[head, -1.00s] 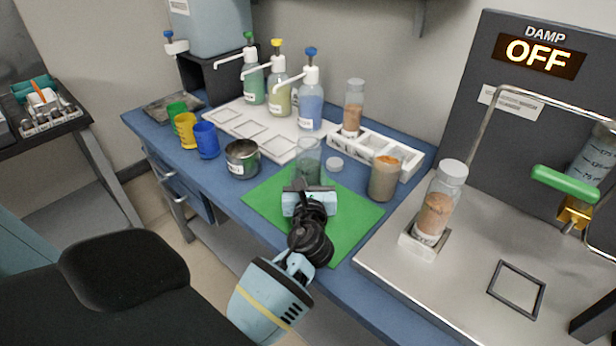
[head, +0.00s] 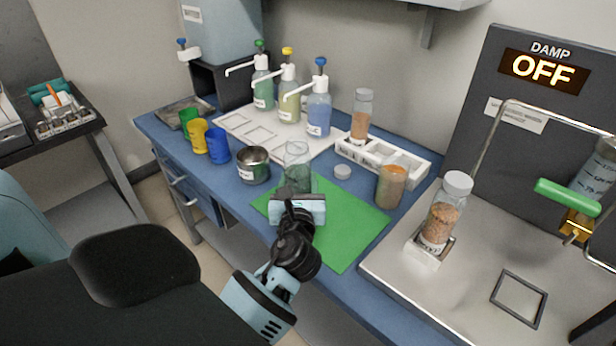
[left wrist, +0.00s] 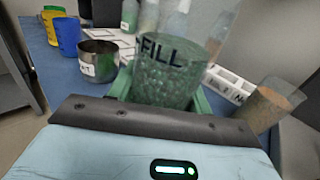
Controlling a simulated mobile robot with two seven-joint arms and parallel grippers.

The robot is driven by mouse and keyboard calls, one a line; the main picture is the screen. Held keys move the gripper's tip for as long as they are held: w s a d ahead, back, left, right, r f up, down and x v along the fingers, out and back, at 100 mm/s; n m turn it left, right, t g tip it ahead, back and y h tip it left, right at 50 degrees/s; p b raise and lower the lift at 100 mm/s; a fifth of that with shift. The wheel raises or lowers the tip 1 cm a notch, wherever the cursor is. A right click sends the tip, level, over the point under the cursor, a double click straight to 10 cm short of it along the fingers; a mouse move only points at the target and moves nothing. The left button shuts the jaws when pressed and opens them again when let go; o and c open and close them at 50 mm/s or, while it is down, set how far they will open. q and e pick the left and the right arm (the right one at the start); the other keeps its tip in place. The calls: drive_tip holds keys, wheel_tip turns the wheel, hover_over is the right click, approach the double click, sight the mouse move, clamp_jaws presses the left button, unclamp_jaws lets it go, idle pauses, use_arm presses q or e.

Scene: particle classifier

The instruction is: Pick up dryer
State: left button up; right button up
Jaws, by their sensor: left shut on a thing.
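My left gripper (head: 297,198) is shut on a clear glass jar (head: 298,165) above the upper left part of the green mat (head: 345,238). I cannot tell whether the jar's base touches the mat. In the left wrist view the jar (left wrist: 168,72) is upright and marked "FILL", with greenish, grainy-looking glass. Its lower part is hidden by the gripper. No label reading "dryer" is legible. A lidded jar of brown granules (head: 441,215) stands in a small holder on the steel machine under the "DAMP OFF" sign. My right gripper is not in view.
A steel cup (head: 253,168) stands close left of the held jar, with coloured cups beyond. A grey lid (head: 342,172) and a brown-filled jar (head: 391,186) are on the right. A white rack (head: 408,168) and pump bottles (head: 318,110) stand behind. The mat's front is clear.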

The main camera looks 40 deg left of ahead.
use_arm(q)
drive_tip(key=s+a+r, duration=0.1)
drive_tip(key=s, duration=0.9)
drive_tip(key=shift+a, duration=0.4)
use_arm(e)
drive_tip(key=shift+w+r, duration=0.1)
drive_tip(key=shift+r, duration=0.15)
use_arm(q)
drive_tip(key=shift+s, duration=0.15)
drive_tip(key=shift+r, duration=0.1)
